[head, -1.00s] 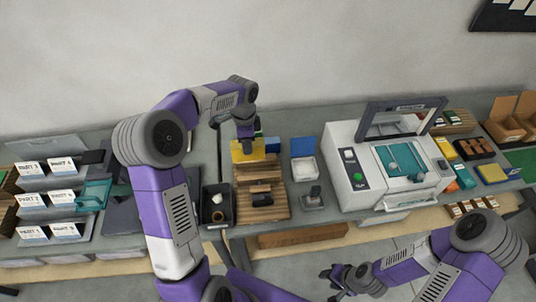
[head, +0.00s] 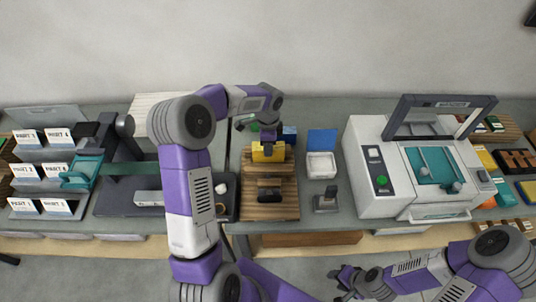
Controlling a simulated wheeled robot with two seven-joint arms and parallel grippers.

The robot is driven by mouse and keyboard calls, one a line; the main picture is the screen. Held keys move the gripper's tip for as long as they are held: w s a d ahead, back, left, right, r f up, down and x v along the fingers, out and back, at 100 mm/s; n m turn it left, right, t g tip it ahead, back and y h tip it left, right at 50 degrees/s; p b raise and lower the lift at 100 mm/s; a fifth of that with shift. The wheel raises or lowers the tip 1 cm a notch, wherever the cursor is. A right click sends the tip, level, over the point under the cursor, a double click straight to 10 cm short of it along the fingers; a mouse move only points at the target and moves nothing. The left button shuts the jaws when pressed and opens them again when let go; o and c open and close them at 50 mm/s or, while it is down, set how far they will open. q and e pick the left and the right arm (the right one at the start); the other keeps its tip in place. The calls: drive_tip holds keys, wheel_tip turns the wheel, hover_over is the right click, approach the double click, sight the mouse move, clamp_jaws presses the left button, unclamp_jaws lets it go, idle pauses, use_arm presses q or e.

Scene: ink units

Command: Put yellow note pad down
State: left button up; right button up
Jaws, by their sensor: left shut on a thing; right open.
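The yellow note pad (head: 270,153) is at the back of the slatted wooden board (head: 284,206), in front of a blue block. My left gripper (head: 267,138) is shut on the pad from above. The fingers partly cover the pad, and I cannot tell whether its underside touches the board. My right gripper (head: 345,281) is open and empty, low in front of the table at the bottom of the view.
A dark stamp-like block (head: 269,190) sits on the board in front of the pad. A blue-lidded white box (head: 321,165) and a small grey stand (head: 327,200) are to the right. A large white machine (head: 405,170) stands beyond them. Card racks (head: 42,171) fill the left.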

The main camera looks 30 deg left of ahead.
use_arm(q)
wheel_tip(320, 180, down, 4)
drive_tip(key=shift+r, duration=0.1)
drive_tip(key=shift+w+f, duration=0.1)
drive_tip(key=shift+f, duration=0.15)
drive_tip(key=shift+f+b, duration=0.2)
drive_tip(key=shift+b, duration=0.2)
drive_tip(key=o, duration=1.2)
drive_tip(key=shift+o, duration=0.2)
drive_tip(key=shift+r, duration=0.2)
